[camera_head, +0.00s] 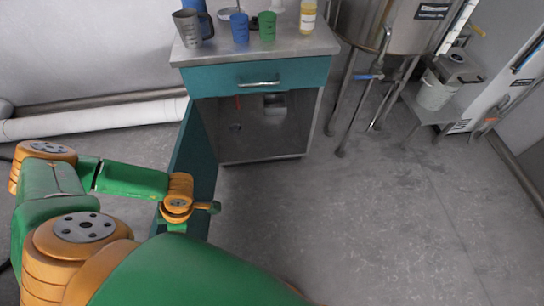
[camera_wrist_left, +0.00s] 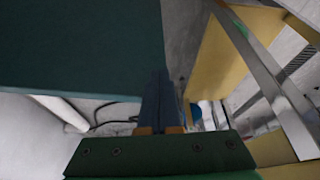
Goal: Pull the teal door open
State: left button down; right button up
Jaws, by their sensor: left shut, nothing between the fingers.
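The teal door (camera_head: 190,150) hangs at the left side of the cabinet and stands swung wide open toward me. The cabinet's lower compartment (camera_head: 265,130) is exposed. My left arm comes in from the left, and its wrist end overlaps the lower part of the door in the head view; I cannot tell whether they touch. In the left wrist view, my left gripper (camera_wrist_left: 160,105) has its dark fingers together with nothing between them. A dark teal panel (camera_wrist_left: 80,45), likely the door, fills the upper left there. My right gripper is not in view.
A teal drawer (camera_head: 258,76) with a metal handle is closed above the compartment. Cups and a bottle (camera_head: 308,16) stand on the countertop (camera_head: 270,50). A steel tank (camera_head: 400,25) on legs stands to the right. The floor (camera_head: 370,220) in front is clear.

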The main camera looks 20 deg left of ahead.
pick_arm(q)
jog(key=shift+s+a, duration=0.3)
jog(key=shift+a, duration=0.2)
jog(key=shift+s+a, duration=0.25)
jog(key=shift+a, duration=0.25)
jog(key=shift+w, duration=0.1)
